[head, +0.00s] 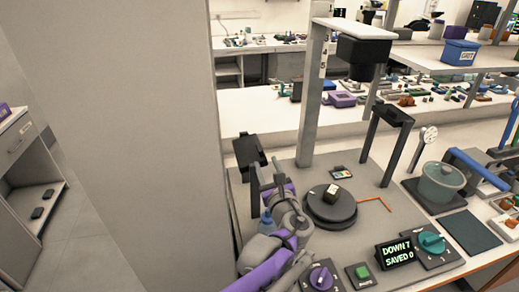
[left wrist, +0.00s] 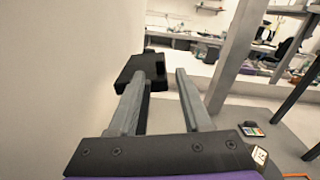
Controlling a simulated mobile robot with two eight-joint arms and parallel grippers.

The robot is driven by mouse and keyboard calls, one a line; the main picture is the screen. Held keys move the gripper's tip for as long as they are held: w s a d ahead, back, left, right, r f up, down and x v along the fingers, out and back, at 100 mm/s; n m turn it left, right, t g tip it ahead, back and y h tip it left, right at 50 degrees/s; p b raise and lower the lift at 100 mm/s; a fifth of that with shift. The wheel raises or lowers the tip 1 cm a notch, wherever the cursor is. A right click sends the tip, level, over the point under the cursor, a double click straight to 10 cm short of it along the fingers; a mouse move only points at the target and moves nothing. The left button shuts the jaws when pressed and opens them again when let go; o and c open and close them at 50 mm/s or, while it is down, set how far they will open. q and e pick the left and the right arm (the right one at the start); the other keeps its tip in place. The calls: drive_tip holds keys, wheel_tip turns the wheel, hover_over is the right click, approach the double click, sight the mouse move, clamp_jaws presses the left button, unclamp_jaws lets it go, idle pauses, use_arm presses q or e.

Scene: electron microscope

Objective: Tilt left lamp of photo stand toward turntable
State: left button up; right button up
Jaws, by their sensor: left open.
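The left lamp (head: 249,151) of the photo stand is a black block on a dark post, left of the turntable. In the left wrist view the lamp (left wrist: 150,66) is just beyond my left finger, with its dark post close beside that finger. My left gripper (head: 267,172) is open, its two grey fingers pointing up beside the lamp; the same fingers show in the left wrist view (left wrist: 160,88). Contact with the lamp cannot be told. My right gripper is out of view.
A tall grey column (head: 311,100) holds a black camera box (head: 364,50) above the turntable. The right lamp (head: 393,115) stands behind right. A display (head: 394,252), dials and a green button (head: 362,271) line the front. A wall (head: 130,130) borders the left. A bottle stands near my arm.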

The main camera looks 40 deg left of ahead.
sight(261, 152)
use_arm(q)
drive_tip(key=x, duration=0.9)
drive_tip(key=shift+a, duration=0.15)
clamp_jaws()
